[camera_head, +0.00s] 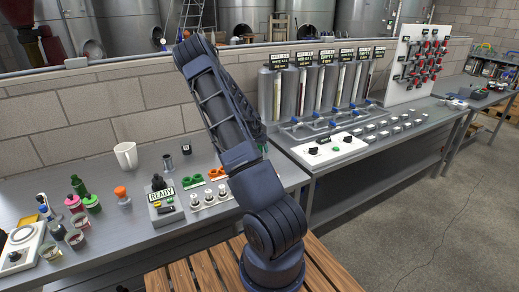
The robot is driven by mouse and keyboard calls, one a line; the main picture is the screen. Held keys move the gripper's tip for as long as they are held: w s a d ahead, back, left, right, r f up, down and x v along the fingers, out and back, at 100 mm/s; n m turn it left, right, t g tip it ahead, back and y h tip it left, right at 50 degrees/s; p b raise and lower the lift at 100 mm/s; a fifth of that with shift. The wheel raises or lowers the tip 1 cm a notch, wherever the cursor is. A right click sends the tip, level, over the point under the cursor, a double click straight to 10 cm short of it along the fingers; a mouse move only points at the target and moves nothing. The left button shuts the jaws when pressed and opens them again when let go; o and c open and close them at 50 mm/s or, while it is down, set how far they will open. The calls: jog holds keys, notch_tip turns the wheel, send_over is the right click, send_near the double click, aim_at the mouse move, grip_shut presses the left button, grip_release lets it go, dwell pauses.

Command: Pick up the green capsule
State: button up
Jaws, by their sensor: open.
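Small green ring-like pieces (191,182), which may be the green capsules, lie on the left bench behind a row of white-and-silver pieces. They sit just left of similar orange pieces (216,173). They are too small to tell exact shape or whether one is separate. My arm rises from the front centre and folds back at the top, with a dark part of it behind the upper link. My gripper's fingers are hidden behind the arm, so its place relative to the green pieces does not show.
A READY box (163,206) stands left of the pieces. Further left are a white mug (126,156), a green bottle (78,186), an orange-topped bottle (122,196), several jars and a scale (20,248). A filling station with tall cylinders (325,88) stands right.

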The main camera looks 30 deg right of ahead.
jog(key=c, duration=0.7)
